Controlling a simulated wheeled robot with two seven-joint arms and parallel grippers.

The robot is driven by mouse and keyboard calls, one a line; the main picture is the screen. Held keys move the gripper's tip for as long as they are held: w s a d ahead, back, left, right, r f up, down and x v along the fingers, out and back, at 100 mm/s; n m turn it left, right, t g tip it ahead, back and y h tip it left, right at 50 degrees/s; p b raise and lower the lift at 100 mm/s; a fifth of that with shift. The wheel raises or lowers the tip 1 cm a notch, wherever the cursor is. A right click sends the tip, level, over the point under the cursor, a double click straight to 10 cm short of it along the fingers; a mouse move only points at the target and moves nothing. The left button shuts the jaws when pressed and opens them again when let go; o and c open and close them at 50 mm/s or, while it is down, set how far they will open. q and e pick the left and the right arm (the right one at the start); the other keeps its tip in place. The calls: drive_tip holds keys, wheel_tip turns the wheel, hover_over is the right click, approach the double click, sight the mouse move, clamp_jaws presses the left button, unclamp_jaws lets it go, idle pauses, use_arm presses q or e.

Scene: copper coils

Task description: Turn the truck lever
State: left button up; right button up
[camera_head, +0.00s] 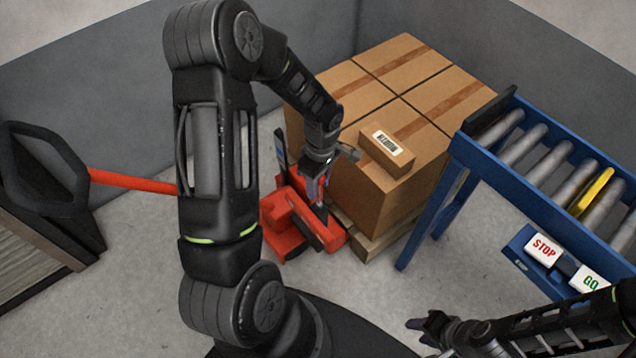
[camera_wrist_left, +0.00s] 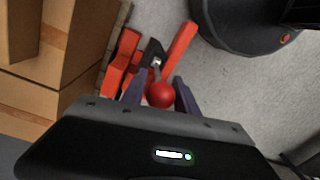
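The red pallet truck (camera_head: 285,240) stands on the floor by the loaded pallet; it also shows in the left wrist view (camera_wrist_left: 182,42). Its red bar (camera_head: 130,181) runs left behind my arm to a black loop handle (camera_head: 42,168). In the left wrist view a red ball knob (camera_wrist_left: 160,94), apparently the lever's end, sits near a black part (camera_wrist_left: 152,53) of the truck. My left gripper (camera_head: 317,188) points down over the truck. Its fingers (camera_wrist_left: 158,92) are apart on either side of the knob; contact is unclear. My right gripper (camera_head: 425,325) is at the bottom right, away from the truck.
Large cardboard boxes (camera_head: 372,205) sit on a wooden pallet (camera_head: 372,242), with a small labelled box (camera_head: 386,151) on top. A blue roller conveyor (camera_head: 432,215) with STOP (camera_head: 543,248) and GO (camera_head: 591,282) buttons stands right. Grey walls close off the back. Bare floor lies in front.

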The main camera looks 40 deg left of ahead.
use_arm(q)
clamp_jaws()
idle(1.0)
